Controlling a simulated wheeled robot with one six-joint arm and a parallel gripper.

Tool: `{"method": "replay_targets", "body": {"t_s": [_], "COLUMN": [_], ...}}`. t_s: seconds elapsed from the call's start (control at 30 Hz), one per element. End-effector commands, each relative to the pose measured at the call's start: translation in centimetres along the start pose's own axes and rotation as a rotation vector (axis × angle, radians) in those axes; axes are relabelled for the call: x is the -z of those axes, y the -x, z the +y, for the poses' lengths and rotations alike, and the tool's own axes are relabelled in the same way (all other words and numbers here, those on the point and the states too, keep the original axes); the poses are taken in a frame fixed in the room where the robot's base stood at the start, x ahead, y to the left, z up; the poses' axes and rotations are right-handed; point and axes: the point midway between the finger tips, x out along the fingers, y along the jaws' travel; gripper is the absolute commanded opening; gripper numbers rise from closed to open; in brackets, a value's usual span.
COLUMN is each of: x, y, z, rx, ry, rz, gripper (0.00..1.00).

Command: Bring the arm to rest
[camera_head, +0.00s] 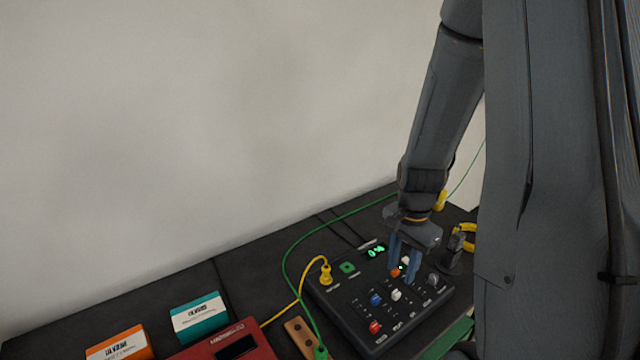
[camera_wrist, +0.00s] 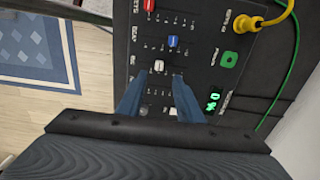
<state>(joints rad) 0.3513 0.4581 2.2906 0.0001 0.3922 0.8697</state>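My gripper (camera_head: 404,258) hangs from my arm above a black control box, with its blue fingers pointing down. In the wrist view the two fingers of my gripper (camera_wrist: 167,85) are apart, with nothing held between them. The control box (camera_head: 345,303) has red, blue, white and orange sliders, dark knobs, a green button and a lit green display. In the wrist view a white slider knob (camera_wrist: 159,66) shows between the fingertips; whether they touch the panel I cannot tell. The control box also fills the middle of the wrist view (camera_wrist: 205,25).
A yellow plug (camera_head: 326,275) and a green cable (camera_head: 290,248) run at the box's left. A red device (camera_head: 215,345), teal box (camera_head: 200,318) and orange box (camera_head: 120,343) stand front left. A dark stand with a yellow item (camera_head: 466,233) is right. The dark table's (camera_head: 250,275) back left is clear.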

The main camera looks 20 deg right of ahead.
Motion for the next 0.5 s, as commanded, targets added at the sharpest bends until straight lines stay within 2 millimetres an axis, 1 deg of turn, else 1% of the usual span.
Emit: {"method": "replay_targets", "body": {"t_s": [0.07, 0.17, 0.27, 0.33, 0.4, 0.5], "x": [-0.2, -1.6, -4.3, -6.7, -9.0, -11.8], "y": [0.2, 1.2, 3.0, 4.4, 5.6, 7.0], "z": [-0.1, -0.6, -1.2, -1.4, -1.4, -1.1], "rx": [0.002, 0.012, 0.028, 0.041, 0.052, 0.064], "ry": [0.018, 0.120, 0.323, 0.500, 0.676, 0.900], "rz": [0.002, 0.010, 0.027, 0.042, 0.056, 0.077], "gripper": [0.33, 0.33, 0.33, 0.33, 0.33, 0.33]}}
